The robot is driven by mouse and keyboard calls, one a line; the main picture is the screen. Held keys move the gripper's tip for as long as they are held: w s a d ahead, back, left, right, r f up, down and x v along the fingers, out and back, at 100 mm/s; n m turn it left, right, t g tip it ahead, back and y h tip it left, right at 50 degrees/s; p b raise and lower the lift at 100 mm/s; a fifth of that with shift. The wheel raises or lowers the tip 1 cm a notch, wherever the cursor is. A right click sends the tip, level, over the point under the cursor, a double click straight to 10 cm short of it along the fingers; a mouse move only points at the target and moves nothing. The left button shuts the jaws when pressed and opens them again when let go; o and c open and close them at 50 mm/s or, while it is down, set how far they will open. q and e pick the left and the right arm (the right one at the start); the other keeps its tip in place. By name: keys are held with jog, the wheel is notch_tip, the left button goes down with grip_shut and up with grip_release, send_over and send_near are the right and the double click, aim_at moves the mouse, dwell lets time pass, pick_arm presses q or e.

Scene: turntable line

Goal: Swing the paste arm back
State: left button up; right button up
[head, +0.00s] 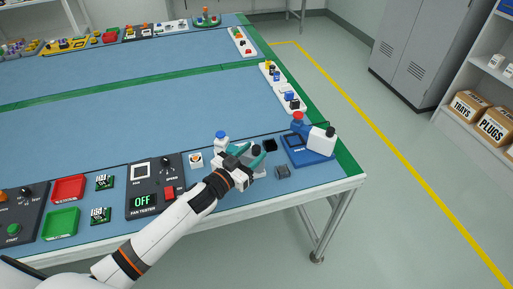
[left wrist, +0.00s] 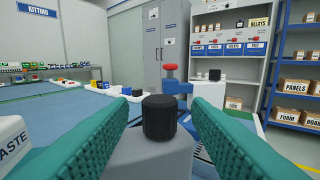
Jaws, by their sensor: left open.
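The paste arm (left wrist: 150,158) is a grey piece with an upright black knob (left wrist: 159,117) on it, in the middle of the left wrist view. A white block (left wrist: 12,148) with the letters "ASTE" shows at the left edge. In the head view, the black knob (head: 255,150) sits at the front of the table, right of a white, blue-capped bottle (head: 221,138). My left gripper (head: 248,154) is open, its teal fingers on either side of the knob with visible gaps. The wrist and fingers hide much of the arm in the head view. My right gripper is not in view.
A blue fixture (head: 318,158) with a red knob (head: 297,116) and white head stands just right of my gripper. A small dark block (head: 283,171) lies nearby. A fan tester (head: 143,203) stands to the left. The blue table middle (head: 150,115) is clear.

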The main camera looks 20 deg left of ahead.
pick_arm(q)
jog(key=shift+x, duration=1.2)
grip_shut()
